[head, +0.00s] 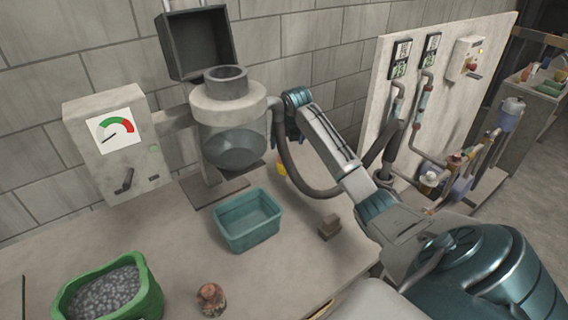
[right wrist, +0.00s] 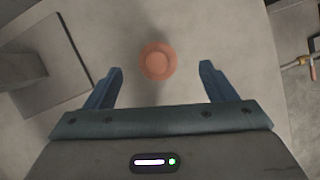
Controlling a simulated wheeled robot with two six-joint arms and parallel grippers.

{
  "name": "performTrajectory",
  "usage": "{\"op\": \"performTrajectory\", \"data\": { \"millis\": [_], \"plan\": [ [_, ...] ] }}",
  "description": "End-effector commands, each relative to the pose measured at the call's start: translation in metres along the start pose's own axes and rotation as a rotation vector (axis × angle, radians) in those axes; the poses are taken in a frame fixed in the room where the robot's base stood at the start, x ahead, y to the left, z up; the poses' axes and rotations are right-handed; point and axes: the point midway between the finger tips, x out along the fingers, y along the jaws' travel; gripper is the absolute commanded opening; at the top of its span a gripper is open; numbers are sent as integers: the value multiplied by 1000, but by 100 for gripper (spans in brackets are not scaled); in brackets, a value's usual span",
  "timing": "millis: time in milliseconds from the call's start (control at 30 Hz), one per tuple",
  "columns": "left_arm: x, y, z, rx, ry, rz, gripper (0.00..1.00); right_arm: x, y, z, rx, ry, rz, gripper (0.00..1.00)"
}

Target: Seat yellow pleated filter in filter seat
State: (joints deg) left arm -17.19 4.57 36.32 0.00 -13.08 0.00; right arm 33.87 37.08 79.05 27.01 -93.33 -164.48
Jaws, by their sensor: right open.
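A small yellow piece (head: 281,169), probably the yellow pleated filter, shows on the bench behind the dark hose, mostly hidden. My right gripper (head: 292,132) is above it, beside the clear canister. In the right wrist view a round orange-red thing with a paler centre (right wrist: 158,62) lies just beyond and between the open, empty fingers of my right gripper (right wrist: 160,82); I cannot tell for sure that it is the filter's end. No filter seat can be made out with certainty; the clear canister (head: 233,140) has a round grey collar on top. My left gripper is out of view.
A teal bin (head: 247,236), a brown block (head: 329,229), a reddish-brown lump (head: 211,298) and a green sack of gravel (head: 110,290) are on the bench. A gauge box (head: 112,145) stands at left, a panel with pipes (head: 440,90) at right. The hose loops close to my right arm.

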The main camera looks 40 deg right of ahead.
Motion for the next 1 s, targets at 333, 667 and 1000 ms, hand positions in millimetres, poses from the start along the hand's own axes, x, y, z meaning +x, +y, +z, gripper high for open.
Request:
{"op": "performTrajectory", "data": {
  "millis": [333, 667, 1000],
  "plan": [
    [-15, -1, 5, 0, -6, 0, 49, 33, 4, -3, 0, 4, 1, 78],
    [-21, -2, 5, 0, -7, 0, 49, 66, 4, -5, -1, -1, 0, 78],
    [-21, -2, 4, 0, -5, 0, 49, 66, 4, -5, 0, -1, 0, 44]
  ]
}}
